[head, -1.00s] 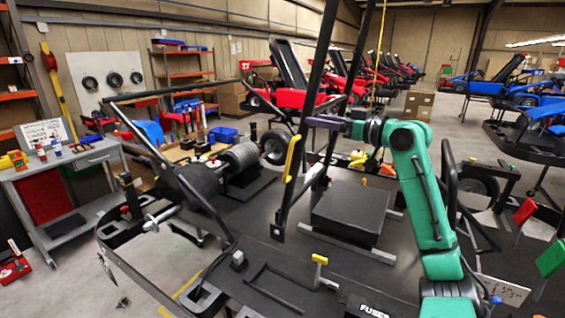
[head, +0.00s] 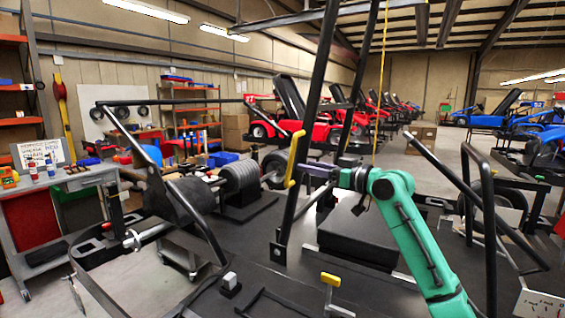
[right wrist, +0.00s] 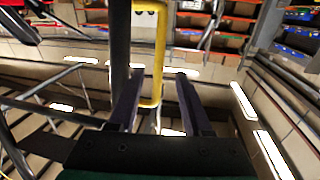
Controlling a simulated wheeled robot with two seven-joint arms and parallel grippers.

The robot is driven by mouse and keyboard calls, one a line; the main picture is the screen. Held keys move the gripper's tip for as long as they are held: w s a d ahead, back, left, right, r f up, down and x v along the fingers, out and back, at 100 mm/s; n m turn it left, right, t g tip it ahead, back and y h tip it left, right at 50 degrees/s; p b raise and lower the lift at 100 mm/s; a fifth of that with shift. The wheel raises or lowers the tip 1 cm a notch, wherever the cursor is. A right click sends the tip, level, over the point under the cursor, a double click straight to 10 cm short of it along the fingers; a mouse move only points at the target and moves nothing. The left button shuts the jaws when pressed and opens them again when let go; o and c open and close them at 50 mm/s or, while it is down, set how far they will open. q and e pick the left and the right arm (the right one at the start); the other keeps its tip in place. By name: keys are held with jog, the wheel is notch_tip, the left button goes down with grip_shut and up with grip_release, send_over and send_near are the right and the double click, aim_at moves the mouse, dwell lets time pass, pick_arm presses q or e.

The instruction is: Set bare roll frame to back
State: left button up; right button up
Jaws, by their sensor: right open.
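The bare roll frame (head: 308,135) is a frame of black tubes rising steeply from the kart in the head view, its top cut off by the picture. A yellow handle (head: 293,160) is fixed along its left tube. My right gripper (head: 308,171) is open, its purple fingers close to the right of the handle. In the right wrist view, the handle (right wrist: 159,60) appears between the spread fingers of my right gripper (right wrist: 157,95); I cannot tell whether it touches either one. A black tube shows behind the left finger. My left gripper is not in view.
A dark box-like block (head: 358,238) stands behind the frame's foot. A yellow T-handle (head: 331,280) stands on the deck in front. Black tubes (head: 488,215) rise on the right beside my arm. A grey workbench (head: 75,180) is at the left.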

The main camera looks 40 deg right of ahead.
aim_at(289, 162)
jog(key=w+p, duration=0.2)
jog(key=w, duration=0.1)
jog(key=w+p, duration=0.2)
jog(key=w, duration=0.2)
jog(key=w+p, duration=0.2)
jog(key=w, duration=0.1)
jog(key=shift+w+a+f, duration=0.1)
jog(key=shift+w+a, duration=0.25)
jog(key=shift+w, duration=0.05)
grip_shut()
dwell(0.7)
